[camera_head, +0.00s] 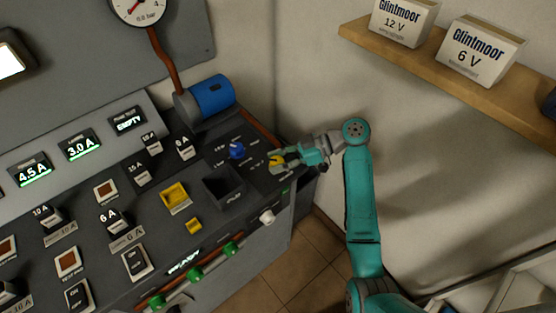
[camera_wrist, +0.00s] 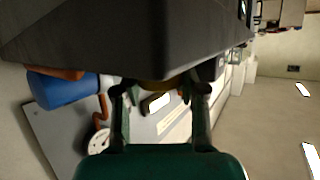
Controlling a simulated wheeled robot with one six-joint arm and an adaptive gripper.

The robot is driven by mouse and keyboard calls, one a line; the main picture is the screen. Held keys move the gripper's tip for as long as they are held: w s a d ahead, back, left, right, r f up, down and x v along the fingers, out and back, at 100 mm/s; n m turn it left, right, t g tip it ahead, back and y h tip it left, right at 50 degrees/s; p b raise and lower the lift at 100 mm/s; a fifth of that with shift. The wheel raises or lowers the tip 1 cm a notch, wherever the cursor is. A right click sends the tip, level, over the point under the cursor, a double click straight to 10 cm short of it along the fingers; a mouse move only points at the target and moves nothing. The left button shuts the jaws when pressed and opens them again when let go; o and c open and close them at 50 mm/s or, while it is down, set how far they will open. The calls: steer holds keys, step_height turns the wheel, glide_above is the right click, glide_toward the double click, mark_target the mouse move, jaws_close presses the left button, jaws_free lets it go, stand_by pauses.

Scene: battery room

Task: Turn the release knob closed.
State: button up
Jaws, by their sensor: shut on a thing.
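A yellow knob (camera_head: 275,160), which I take for the release knob, stands at the right end of the dark control panel. My gripper (camera_head: 279,161) reaches in from the right and is shut on this knob, its fingers hiding part of it. In the wrist view the two fingers of my gripper (camera_wrist: 160,88) stand on either side of a dim yellow-brown part of the knob (camera_wrist: 158,86). The dark panel edge fills the top of that view. The small label marks beside the knob are too small to read.
A blue knob (camera_head: 236,149) and an open dark bin (camera_head: 222,189) lie left of my gripper. A blue motor-like cylinder (camera_head: 211,96) stands behind. A wooden shelf (camera_head: 445,75) with boxes hangs on the right wall. A white knob (camera_head: 267,216) is on the front edge.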

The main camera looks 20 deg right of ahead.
steer(key=shift+f, duration=0.15)
stand_by(0.3)
steer(key=o, duration=1.2)
steer(key=shift+c, duration=0.2)
steer(key=shift+v, duration=3.75)
